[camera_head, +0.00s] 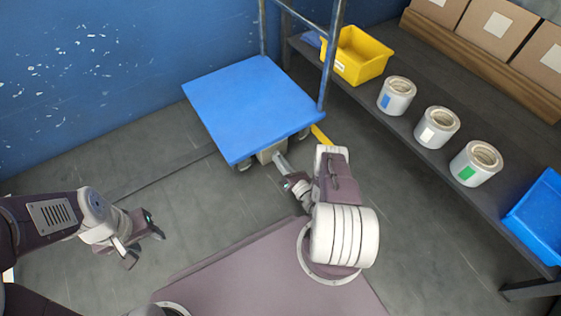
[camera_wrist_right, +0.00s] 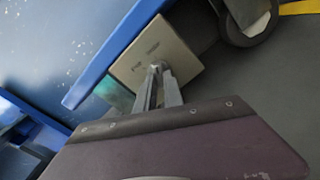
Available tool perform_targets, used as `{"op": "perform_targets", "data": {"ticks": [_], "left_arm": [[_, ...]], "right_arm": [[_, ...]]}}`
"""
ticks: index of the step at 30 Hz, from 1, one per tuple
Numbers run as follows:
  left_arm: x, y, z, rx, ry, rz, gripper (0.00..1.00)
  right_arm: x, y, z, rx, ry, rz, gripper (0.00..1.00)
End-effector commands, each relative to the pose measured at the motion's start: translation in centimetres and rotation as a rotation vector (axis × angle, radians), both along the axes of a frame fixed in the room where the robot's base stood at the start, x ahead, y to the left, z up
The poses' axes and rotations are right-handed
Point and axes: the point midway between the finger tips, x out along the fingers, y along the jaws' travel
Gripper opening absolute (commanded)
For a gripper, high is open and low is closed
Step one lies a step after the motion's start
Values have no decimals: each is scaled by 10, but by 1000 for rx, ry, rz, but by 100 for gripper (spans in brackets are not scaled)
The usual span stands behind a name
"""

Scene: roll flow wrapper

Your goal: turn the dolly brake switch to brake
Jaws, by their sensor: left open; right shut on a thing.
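The dolly (camera_head: 250,100) has a blue deck and a grey-blue tube handle and stands by the blue wall. A beige brake box (camera_head: 268,152) sits under its near edge. The box also shows in the right wrist view (camera_wrist_right: 158,55), with faint markings on its face. My right gripper (camera_head: 281,160) reaches the box. In the right wrist view its two fingers (camera_wrist_right: 160,72) are shut on a small switch at the box face. The switch is mostly hidden between the fingertips, so its angle is hard to tell. My left gripper (camera_head: 146,240) is open and empty above the floor at left.
A dark shelf at right holds a yellow bin (camera_head: 355,55), several grey-white cans (camera_head: 437,127), cardboard boxes (camera_head: 495,27) and a blue bin (camera_head: 540,217). A dolly wheel (camera_wrist_right: 250,24) is close to the box. The floor left of the dolly is clear.

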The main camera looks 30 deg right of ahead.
Motion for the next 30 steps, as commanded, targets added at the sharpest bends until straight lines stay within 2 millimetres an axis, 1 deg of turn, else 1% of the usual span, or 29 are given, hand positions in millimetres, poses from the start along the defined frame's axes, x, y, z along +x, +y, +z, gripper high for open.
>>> {"op": "perform_targets", "data": {"ticks": [11,12,14,15,23,25,28,30], "left_arm": [[0,0,0,0,0,0,47],[0,0,0,0,0,0,47],[0,0,0,0,0,0,47],[0,0,0,0,0,0,47],[0,0,0,0,0,0,47],[0,0,3,0,0,0,47],[0,0,14,0,0,0,47],[0,0,24,0,0,0,47]], "right_arm": [[-1,0,-1,7,3,0,0],[-1,0,-1,7,3,0,14],[-1,0,-1,6,3,0,31],[-1,0,-1,6,3,0,34],[-1,0,0,5,2,0,34],[-4,-1,1,5,2,-3,34],[-16,-3,4,7,4,-6,34],[-31,-4,6,9,4,-8,34]]}}
